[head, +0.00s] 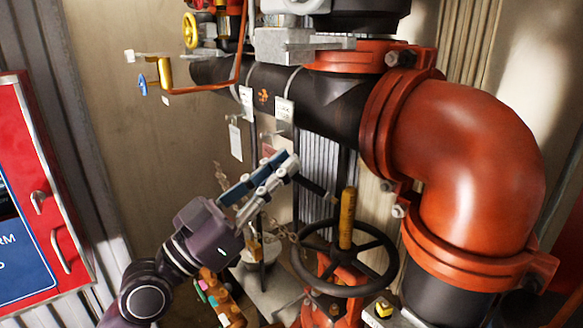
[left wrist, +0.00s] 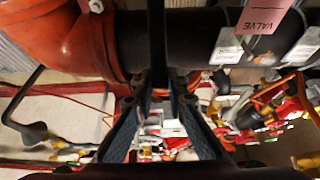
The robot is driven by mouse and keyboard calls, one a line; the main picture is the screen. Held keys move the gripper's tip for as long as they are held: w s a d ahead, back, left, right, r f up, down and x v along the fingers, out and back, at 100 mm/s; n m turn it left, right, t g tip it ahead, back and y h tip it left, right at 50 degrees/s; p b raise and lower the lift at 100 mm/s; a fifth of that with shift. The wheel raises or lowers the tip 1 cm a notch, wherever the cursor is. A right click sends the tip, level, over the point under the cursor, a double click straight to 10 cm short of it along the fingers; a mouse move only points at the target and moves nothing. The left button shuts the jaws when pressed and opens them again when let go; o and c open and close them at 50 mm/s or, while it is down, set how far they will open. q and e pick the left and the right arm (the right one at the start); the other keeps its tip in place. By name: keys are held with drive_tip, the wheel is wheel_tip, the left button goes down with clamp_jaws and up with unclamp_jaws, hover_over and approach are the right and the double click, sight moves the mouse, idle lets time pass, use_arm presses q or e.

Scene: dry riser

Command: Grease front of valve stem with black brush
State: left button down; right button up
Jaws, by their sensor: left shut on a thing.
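My left gripper (head: 281,166) reaches in from the lower left and is shut on a thin black brush (head: 315,187). The brush sticks out past the fingertips to the lower right, its far end close to the left side of the yellow-brown valve stem (head: 348,215). I cannot tell whether they touch. The stem stands upright through the black handwheel (head: 374,243). In the left wrist view the brush (left wrist: 157,45) shows as a dark bar running up from between the two finger pads (left wrist: 160,105). My right gripper is in neither view.
A large red elbow pipe (head: 470,150) stands right of the handwheel, and a black horizontal pipe (head: 335,108) runs above my gripper. Tags (head: 284,109) hang from it. A chain (head: 288,232) hangs left of the wheel. A red cabinet (head: 25,150) is at far left.

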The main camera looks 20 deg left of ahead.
use_arm(q)
drive_tip(key=s+a, duration=0.1)
drive_tip(key=s, duration=0.1)
drive_tip(key=s+a+r+b, duration=0.1)
drive_tip(key=s+a, duration=0.1)
drive_tip(key=shift+r, duration=0.1)
drive_tip(key=shift+w+d, duration=0.1)
drive_tip(key=shift+w, duration=0.05)
idle(1.2)
drive_tip(key=shift+w+d+f, duration=0.35)
drive_tip(key=shift+w+d, duration=0.3)
drive_tip(key=shift+w, duration=0.2)
drive_tip(key=shift+w+d+f, duration=0.3)
drive_tip(key=shift+w+d, duration=0.4)
drive_tip(key=shift+w, duration=0.2)
drive_tip(key=shift+w+d+f, duration=0.35)
drive_tip(key=shift+w+d, duration=0.3)
drive_tip(key=shift+w, duration=0.2)
drive_tip(key=shift+w+d, duration=0.3)
drive_tip(key=shift+w, duration=0.15)
drive_tip(key=shift+f, duration=0.1)
